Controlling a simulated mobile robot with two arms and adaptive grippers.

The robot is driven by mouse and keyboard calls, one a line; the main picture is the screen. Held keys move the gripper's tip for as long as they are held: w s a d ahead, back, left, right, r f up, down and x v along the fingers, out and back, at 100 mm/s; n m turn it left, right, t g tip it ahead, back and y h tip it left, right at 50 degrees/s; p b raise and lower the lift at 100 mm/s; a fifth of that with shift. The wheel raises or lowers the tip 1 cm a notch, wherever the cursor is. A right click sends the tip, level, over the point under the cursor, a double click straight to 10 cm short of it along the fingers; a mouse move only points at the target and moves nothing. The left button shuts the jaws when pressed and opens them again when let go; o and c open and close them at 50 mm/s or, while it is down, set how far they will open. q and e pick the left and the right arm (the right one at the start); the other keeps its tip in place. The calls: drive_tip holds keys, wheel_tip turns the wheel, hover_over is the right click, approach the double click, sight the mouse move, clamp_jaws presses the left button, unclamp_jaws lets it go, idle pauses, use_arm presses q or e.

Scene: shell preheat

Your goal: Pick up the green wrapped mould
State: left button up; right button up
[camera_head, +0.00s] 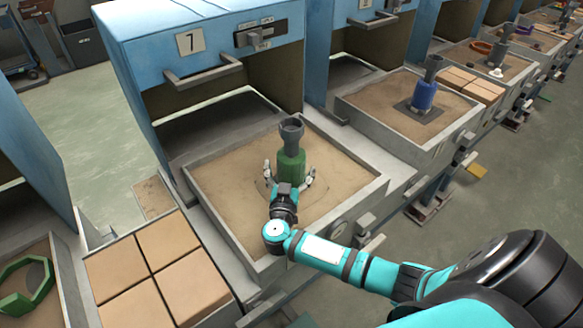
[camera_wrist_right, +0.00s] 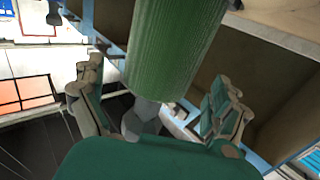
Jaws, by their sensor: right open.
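The green wrapped mould (camera_head: 291,165) stands upright in the sand tray in front of the oven marked 7, with a grey funnel-shaped top. My right gripper (camera_head: 289,178) is at its near side, with one finger to either side of the green wrap. In the right wrist view the ribbed green mould (camera_wrist_right: 172,45) fills the upper middle, and the open fingers of my right gripper (camera_wrist_right: 160,95) stand apart from it on the left and right. A gap shows between the fingers and the wrap. My left gripper is not seen.
The sand tray (camera_head: 225,178) has raised grey edges around the mould. Tan blocks (camera_head: 160,270) lie at the lower left, near a green ring (camera_head: 40,285). A blue wrapped mould (camera_head: 424,96) stands in the tray to the right. The blue oven (camera_head: 200,50) is behind.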

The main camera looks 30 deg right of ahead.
sight(292, 159)
drive_tip(key=x, duration=0.4)
drive_tip(key=shift+w+d, duration=0.1)
drive_tip(key=shift+w, duration=0.05)
drive_tip(key=c, duration=1.5)
drive_tip(key=shift+r, duration=0.15)
drive_tip(key=shift+c, duration=0.2)
